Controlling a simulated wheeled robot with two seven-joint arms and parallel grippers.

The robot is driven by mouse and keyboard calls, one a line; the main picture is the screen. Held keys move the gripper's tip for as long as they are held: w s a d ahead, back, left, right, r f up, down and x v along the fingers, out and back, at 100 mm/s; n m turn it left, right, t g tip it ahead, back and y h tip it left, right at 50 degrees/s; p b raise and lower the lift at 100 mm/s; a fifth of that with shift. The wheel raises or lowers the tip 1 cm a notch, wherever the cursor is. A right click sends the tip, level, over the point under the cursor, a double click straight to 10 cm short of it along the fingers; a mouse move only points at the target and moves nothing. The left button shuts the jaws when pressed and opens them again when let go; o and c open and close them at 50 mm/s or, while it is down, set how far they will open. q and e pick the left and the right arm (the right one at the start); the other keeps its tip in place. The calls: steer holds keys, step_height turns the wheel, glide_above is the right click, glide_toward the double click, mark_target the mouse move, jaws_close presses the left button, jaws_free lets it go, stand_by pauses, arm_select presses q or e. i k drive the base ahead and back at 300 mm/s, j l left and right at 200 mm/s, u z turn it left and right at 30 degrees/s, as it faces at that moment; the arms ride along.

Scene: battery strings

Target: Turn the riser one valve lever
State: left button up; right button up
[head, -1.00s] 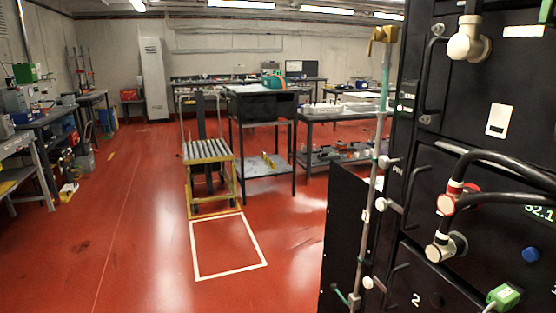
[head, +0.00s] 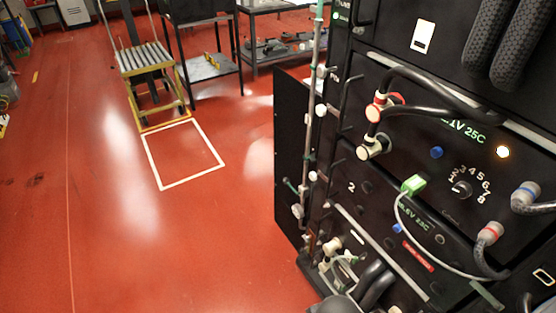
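A thin grey-green riser pipe (head: 310,100) runs upright along the left edge of the black rack in the head view. A small teal lever (head: 290,186) sticks out to the left low on this pipe, beside a pale round fitting (head: 298,211). I cannot read a riser number on it. Its upper end is cut off by the top edge of the picture. Neither of my grippers can be made out. A dark grey rounded part (head: 340,305) shows at the bottom edge; I cannot tell what it is.
The black rack (head: 350,210) fills the right side, with protruding cables, a red-ringed connector (head: 375,110), a green plug (head: 413,185) and a numbered dial (head: 461,189). A yellow-framed roller cart (head: 150,90) stands beyond a white floor square (head: 150,160).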

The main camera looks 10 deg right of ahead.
mark_target(285, 180)
steer(key=i+u, duration=0.35)
steer(key=i, duration=1.6)
steer(key=i+j, duration=0.15)
steer(key=i, duration=2.4)
steer(key=i+z, duration=0.1)
steer(key=z, duration=0.8)
steer(key=i+j+z, duration=0.1)
steer(key=z, duration=0.4)
steer(key=i+j+z, duration=0.1)
steer(key=z, duration=3.6)
